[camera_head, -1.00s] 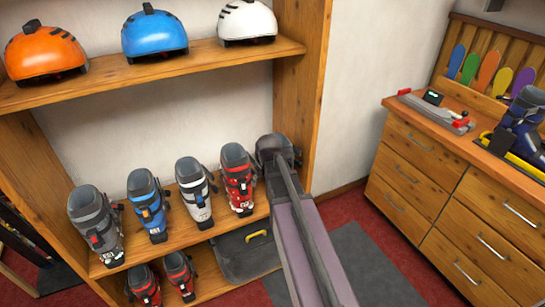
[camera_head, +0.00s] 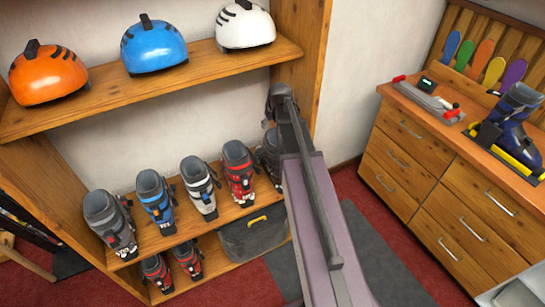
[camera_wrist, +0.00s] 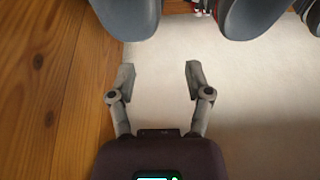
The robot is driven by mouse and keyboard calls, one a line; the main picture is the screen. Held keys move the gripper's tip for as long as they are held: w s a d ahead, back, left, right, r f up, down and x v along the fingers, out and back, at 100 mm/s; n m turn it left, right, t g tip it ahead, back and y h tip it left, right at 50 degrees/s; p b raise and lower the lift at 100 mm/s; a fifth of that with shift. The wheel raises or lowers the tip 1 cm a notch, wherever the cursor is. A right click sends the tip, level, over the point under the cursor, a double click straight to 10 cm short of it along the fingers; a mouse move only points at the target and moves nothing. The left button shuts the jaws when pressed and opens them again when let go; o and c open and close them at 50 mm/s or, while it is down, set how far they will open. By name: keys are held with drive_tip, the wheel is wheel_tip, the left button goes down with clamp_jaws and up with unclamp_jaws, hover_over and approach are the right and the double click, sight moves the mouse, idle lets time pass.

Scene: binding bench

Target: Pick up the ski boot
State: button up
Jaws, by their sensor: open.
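Ski boots stand in a row on the lower shelf in the head view: a grey boot (camera_head: 108,222), a blue boot (camera_head: 155,203), a white boot (camera_head: 199,187), a red boot (camera_head: 239,173) and a dark boot (camera_head: 268,154) partly hidden by my arm. Another blue boot (camera_head: 513,125) sits on the bench at right. My gripper's fingers cannot be made out in the head view. In the wrist view my gripper (camera_wrist: 158,80) is open and empty. Two dark rounded boot parts (camera_wrist: 127,15) and (camera_wrist: 250,14) lie beyond its fingertips, apart from them.
A wooden upright (camera_wrist: 40,90) runs close to the left finger in the wrist view. Helmets stand on the upper shelf (camera_head: 100,99). Small red boots (camera_head: 157,272) and a dark bin (camera_head: 252,236) are below. A drawer bench (camera_head: 425,165) stands right.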

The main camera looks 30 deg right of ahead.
sight(266, 137)
drive_tip(key=shift+f, duration=0.2)
drive_tip(key=b+x, duration=0.7)
drive_tip(key=shift+w+f, duration=0.2)
drive_tip(key=shift+f, duration=0.1)
drive_tip(key=shift+w+f+b, duration=0.15)
drive_tip(key=shift+f+b, duration=0.1)
drive_tip(key=shift+b, duration=0.25)
idle(0.4)
drive_tip(key=shift+w+b+x, duration=0.1)
drive_tip(key=shift+b+x, duration=1.05)
drive_tip(key=shift+x, duration=0.15)
drive_tip(key=shift+w+b+x, duration=0.15)
drive_tip(key=shift+b+x, duration=1)
drive_tip(key=shift+x, duration=0.2)
drive_tip(key=shift+d+r, duration=0.15)
drive_tip(key=shift+c, duration=0.3)
clamp_jaws()
